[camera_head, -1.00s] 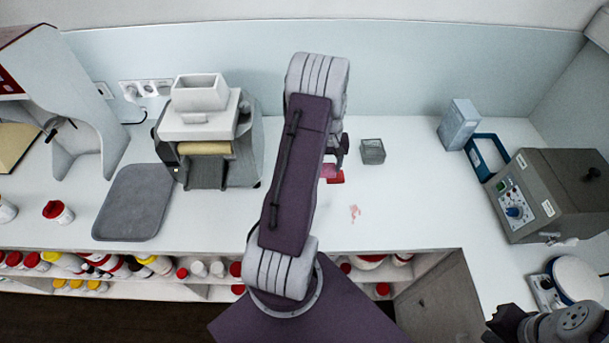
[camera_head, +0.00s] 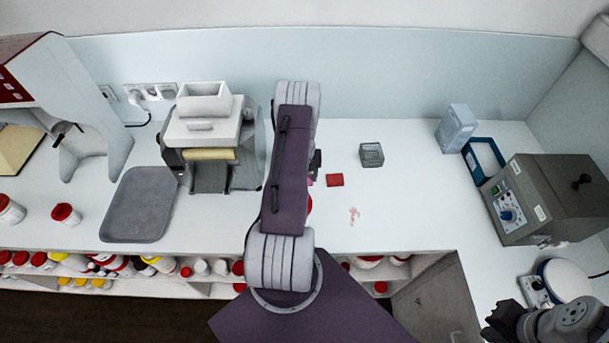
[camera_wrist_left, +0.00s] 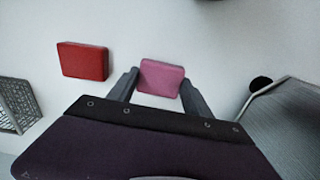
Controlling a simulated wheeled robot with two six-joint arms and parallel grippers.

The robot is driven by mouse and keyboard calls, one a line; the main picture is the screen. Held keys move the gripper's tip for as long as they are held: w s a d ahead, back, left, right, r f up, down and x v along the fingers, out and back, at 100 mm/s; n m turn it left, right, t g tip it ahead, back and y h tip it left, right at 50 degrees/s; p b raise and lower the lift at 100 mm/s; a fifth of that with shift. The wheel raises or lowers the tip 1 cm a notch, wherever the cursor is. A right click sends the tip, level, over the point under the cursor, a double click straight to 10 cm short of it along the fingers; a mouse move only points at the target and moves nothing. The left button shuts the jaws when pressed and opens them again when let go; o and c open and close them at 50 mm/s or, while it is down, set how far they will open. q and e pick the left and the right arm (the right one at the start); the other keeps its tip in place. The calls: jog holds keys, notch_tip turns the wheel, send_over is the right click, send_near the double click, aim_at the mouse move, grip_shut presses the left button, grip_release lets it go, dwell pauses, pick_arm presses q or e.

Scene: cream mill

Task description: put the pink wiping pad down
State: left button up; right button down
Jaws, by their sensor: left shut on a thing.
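The pink wiping pad (camera_wrist_left: 160,78) is between the fingers of my left gripper (camera_wrist_left: 158,88) in the left wrist view, which is shut on it. I cannot tell whether the pad touches the counter. In the head view my left arm covers most of this gripper, and only a sliver of pink (camera_head: 311,182) shows at the arm's right side. A red pad (camera_head: 335,180) lies on the counter just right of it; it also shows in the left wrist view (camera_wrist_left: 82,61). My right gripper (camera_head: 530,318) is at the lower right corner, its jaws unclear.
A pink smear (camera_head: 354,215) marks the white counter. A wire basket (camera_head: 372,154) stands behind the red pad. The roller mill (camera_head: 207,140) and a grey tray (camera_head: 139,205) are left of my arm. The counter right of the smear is clear.

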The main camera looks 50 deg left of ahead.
pick_arm(q)
jog(key=shift+f, duration=0.15)
jog(key=o, duration=1.5)
jog(key=shift+d, duration=0.1)
jog(key=shift+c, duration=0.2)
jog(key=shift+r, duration=0.6)
notch_tip(320, 180, up, 11)
jog(key=b, duration=0.3)
jog(key=shift+r, duration=0.15)
jog(key=shift+d, duration=0.1)
